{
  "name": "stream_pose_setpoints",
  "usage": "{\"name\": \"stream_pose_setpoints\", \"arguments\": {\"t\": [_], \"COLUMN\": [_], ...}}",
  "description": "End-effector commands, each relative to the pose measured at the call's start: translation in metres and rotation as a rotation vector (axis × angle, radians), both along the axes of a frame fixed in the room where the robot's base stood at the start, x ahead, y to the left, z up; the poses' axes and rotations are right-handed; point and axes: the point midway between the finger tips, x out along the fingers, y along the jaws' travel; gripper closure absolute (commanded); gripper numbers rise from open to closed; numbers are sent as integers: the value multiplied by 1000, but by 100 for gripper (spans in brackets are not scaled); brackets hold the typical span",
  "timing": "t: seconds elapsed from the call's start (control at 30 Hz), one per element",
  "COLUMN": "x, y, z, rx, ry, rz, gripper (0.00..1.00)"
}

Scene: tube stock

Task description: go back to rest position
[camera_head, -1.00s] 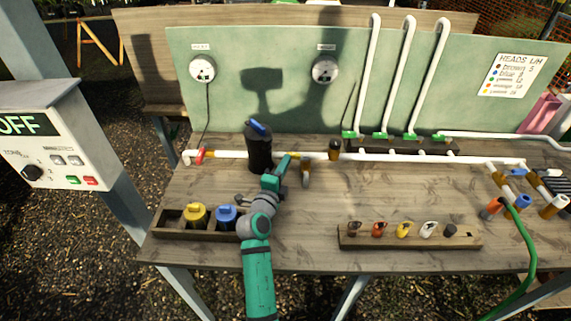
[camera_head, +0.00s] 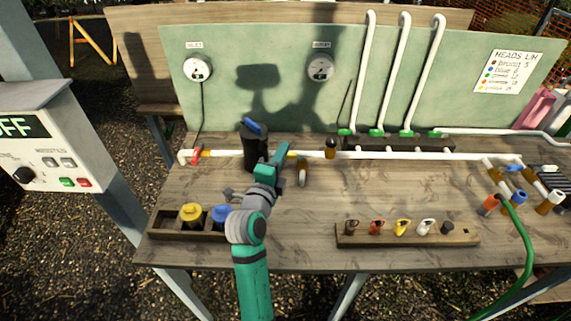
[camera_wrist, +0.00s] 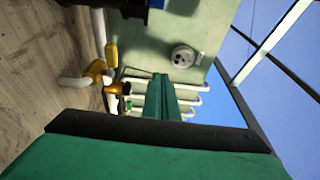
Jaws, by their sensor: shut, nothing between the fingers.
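My gripper (camera_head: 283,152) is shut and empty. In the head view it is held above the workbench (camera_head: 320,205), in front of the white pipe (camera_head: 390,155) and just right of the black canister (camera_head: 255,155) with a blue top. The arm reaches up from the bottom of the picture. In the wrist view the green fingers (camera_wrist: 162,98) lie together, with the green back panel and a round white gauge (camera_wrist: 183,56) beyond them. I cannot tell the exact gap between the fingers and the pipe.
A wooden tray (camera_head: 165,226) with yellow-topped and blue-topped jars is left of my arm. A rack (camera_head: 400,241) of small coloured heads lies at front right. A green hose (camera_head: 524,240) hangs at the right. A control box (camera_head: 45,140) reading OFF stands at left.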

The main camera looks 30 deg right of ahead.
Motion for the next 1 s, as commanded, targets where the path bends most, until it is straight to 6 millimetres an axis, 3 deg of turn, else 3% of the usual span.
{"name": "stream_pose_setpoints", "arguments": {"t": [0.2, 0.43, 1.0], "x": [-38, -63, -70], "y": [21, 34, 40], "z": [16, 29, 32], "rx": [-1, 1, 1], "ry": [3, 4, 6], "rz": [0, -2, 0], "gripper": [100, 100, 100]}}
